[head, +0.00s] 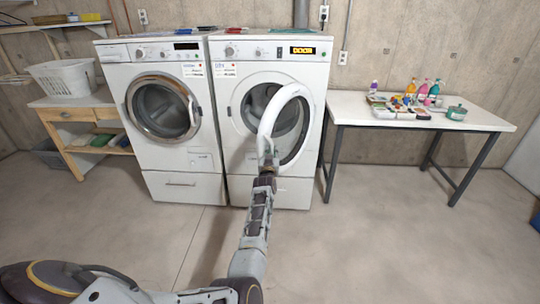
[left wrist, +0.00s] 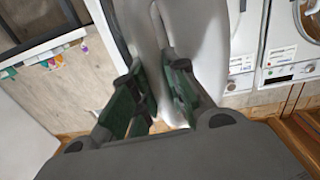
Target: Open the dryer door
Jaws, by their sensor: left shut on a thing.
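The dryer (head: 236,85) is the right one of two white front-loading machines, and its display reads "DOOR". Its round white door (head: 268,119) stands partly open, its near edge swung out from the front and the dark drum opening showing behind it. My left gripper (head: 267,161) is at the lower near edge of the door. In the left wrist view, the green-padded fingers of the left gripper (left wrist: 165,85) are shut on the white door rim (left wrist: 145,35). My right gripper is in neither view.
The washer (head: 118,75) on the left has its chrome-ringed door shut. A white table (head: 480,122) with bottles and small items stands right of the dryer. A wooden shelf unit (head: 75,103) with a white basket (head: 66,78) stands at left. The concrete floor in front is clear.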

